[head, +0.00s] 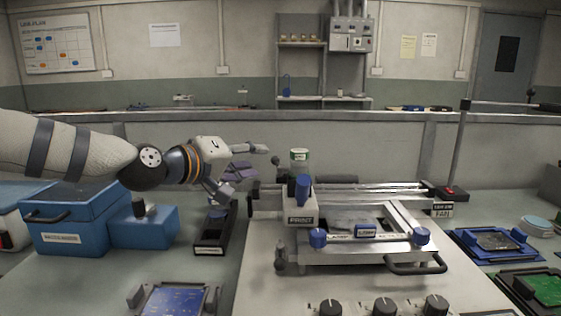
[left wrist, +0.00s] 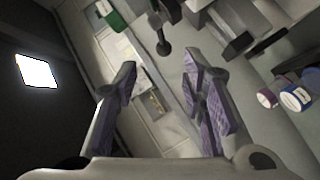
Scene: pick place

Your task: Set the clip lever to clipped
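I cannot make out for certain which part is the clip lever. A small dark ball-ended lever (head: 276,161) stands near the left rail end of the printing machine (head: 262,282). In the left wrist view a dark ball-ended lever (left wrist: 163,47) shows beyond and between the fingertips, apart from them. My left gripper (head: 246,172) is open and empty, left of the machine's rail. Its purple-padded fingers are spread in the left wrist view (left wrist: 161,62). A grey print head (head: 300,209) with a blue handle sits on the rail. My right gripper is not in view.
A black open tray (head: 211,236) lies below my left gripper. Blue boxes (head: 75,222) stand at the left. A framed plate with blue knobs (head: 318,238) and a black handle (head: 415,266) fills the machine's middle. A thin post (head: 459,150) rises at the back right.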

